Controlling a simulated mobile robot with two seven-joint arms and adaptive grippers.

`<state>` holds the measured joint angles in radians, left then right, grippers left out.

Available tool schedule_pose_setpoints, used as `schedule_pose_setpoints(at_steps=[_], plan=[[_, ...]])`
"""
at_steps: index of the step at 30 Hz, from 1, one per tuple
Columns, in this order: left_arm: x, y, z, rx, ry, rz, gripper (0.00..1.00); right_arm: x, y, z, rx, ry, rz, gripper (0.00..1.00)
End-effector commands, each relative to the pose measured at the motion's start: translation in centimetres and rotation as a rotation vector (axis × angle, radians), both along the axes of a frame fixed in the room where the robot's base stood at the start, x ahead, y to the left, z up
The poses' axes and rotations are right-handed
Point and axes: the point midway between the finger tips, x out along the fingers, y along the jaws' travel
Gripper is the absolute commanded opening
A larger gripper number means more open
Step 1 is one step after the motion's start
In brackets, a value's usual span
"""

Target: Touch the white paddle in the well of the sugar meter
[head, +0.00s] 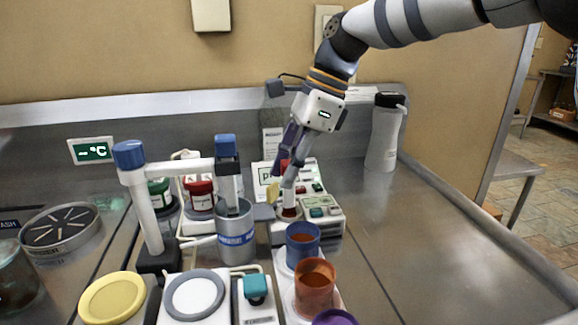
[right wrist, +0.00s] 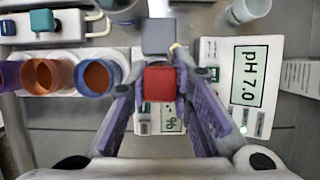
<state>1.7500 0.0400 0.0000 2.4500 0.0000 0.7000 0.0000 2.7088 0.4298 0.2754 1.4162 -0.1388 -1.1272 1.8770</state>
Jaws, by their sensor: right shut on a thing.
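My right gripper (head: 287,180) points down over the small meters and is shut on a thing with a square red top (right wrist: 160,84). The red also shows between the fingers in the head view (head: 284,164). The held thing's lower end is hard to make out, so I cannot tell whether it touches anything. Below it is a white meter with a percent display (right wrist: 168,123), seemingly the sugar meter, which also shows in the head view (head: 322,212). A round whitish holder (head: 289,213) with dark red inside stands at its left. I cannot make out the white paddle clearly.
A pH 7.0 display (right wrist: 245,87) stands close beside the gripper. A blue cup (head: 302,242) and an orange cup (head: 314,285) stand in front. A grey can (head: 235,240) is to the left.

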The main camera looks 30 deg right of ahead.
Motion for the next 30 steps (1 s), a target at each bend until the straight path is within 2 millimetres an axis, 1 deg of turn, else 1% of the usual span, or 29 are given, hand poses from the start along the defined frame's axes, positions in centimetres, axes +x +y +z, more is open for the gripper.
schedule_pose_setpoints(at_steps=[11,24,30], plan=[[0.0,0.0,0.0,0.000,0.000,0.000,0.45,0.0,0.0,0.1,0.000,0.000,0.000,0.00],[0.0,0.0,0.0,0.000,0.000,0.000,0.45,0.0,0.0,4.5,-0.001,-0.002,-0.001,0.00],[0.0,0.0,0.0,0.000,0.000,0.000,0.45,0.0,0.0,6.0,0.000,-0.001,-0.002,0.00]])
